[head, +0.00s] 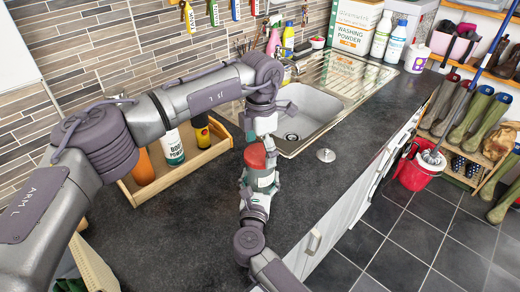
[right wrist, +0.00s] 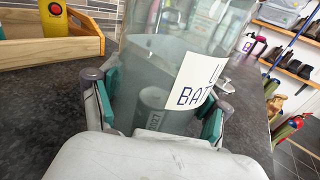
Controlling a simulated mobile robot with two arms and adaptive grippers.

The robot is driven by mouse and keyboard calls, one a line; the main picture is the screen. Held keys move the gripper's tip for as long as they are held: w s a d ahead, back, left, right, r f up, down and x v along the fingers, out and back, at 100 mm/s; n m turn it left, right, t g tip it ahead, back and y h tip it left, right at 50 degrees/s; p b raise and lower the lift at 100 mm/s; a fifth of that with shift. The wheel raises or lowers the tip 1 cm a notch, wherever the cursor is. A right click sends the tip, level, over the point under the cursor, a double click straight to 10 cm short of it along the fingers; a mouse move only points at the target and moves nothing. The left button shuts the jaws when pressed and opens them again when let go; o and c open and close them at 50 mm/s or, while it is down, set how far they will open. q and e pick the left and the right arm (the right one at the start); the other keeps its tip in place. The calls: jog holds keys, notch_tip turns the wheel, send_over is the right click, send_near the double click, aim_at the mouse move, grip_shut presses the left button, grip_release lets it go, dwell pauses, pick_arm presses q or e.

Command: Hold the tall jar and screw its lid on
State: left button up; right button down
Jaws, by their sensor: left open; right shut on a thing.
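The tall jar (head: 263,181) is clear glass with a white label and stands upright over the worktop. In the right wrist view the jar (right wrist: 165,75) shows grey battery-like cylinders inside. The red lid (head: 255,156) sits at the jar's top; whether it is threaded on I cannot tell. My right gripper (head: 255,192) is shut around the jar's lower part, its teal pads on both sides in the right wrist view (right wrist: 160,105). My left gripper (head: 267,142) is open, pointing down right at the lid; its fingertips are partly hidden.
A wooden tray (head: 188,165) with bottles stands behind on the left. The sink (head: 305,112) lies behind the jar, and a sink plug (head: 325,155) lies to the right. A red bucket (head: 415,172) stands on the floor.

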pick_arm(q)
notch_tip(320, 180, up, 12)
dwell(0.4)
jog(key=shift+f, duration=0.1)
pick_arm(e)
grip_release()
jog(key=shift+s, duration=0.1)
jog(key=s, duration=0.4)
jog(key=s+a, duration=0.1)
jog(key=s, duration=0.6)
jog(key=shift+s+a, duration=0.25)
jog(key=shift+s, duration=0.1)
pick_arm(q)
jog(key=shift+d, duration=0.1)
pick_arm(e)
jog(key=shift+d+f, duration=0.1)
